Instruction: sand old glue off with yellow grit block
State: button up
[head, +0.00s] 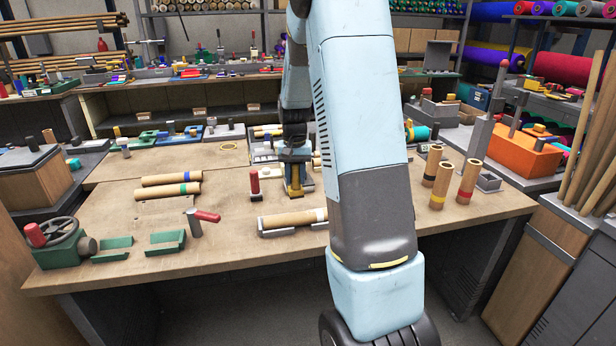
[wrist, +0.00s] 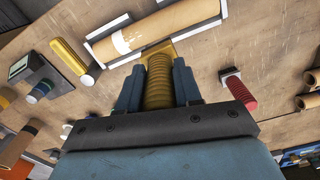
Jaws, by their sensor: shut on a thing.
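My gripper (head: 294,172) is over the workbench (head: 120,225), behind the cradled tube. In the wrist view my gripper (wrist: 158,80) is shut on the ribbed yellow handle of the yellow grit block (wrist: 159,50). The block also shows in the head view (head: 295,188). The cardboard tube (head: 288,220) lies in a grey cradle (head: 263,233) at the bench front. A pale patch, seemingly the old glue (wrist: 121,42), shows on the tube (wrist: 165,25). The block is close to the tube's near side in the wrist view; I cannot tell whether they touch.
A red-handled tool (head: 254,184) stands left of my gripper. Two banded tubes (head: 168,190) lie further left, with a red-handled hammer (head: 206,216) nearer the front. Several tubes (head: 467,182) stand at the right. The bench between the left tubes and the hammer is partly clear.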

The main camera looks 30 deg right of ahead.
jog(key=s, duration=0.1)
jog(key=s+d, duration=0.2)
jog(key=shift+r, duration=0.25)
jog(key=shift+m, duration=0.3)
jog(key=shift+w+f, duration=0.1)
jog(key=shift+f, duration=2.3)
jog(key=shift+f, duration=0.55)
jog(key=shift+d, duration=0.2)
jog(key=shift+s+d+r, duration=0.1)
jog(key=shift+s+d, duration=0.2)
jog(key=shift+d, duration=0.55)
jog(key=shift+s+d, duration=0.25)
jog(key=shift+d, duration=0.55)
jog(key=shift+a, duration=0.1)
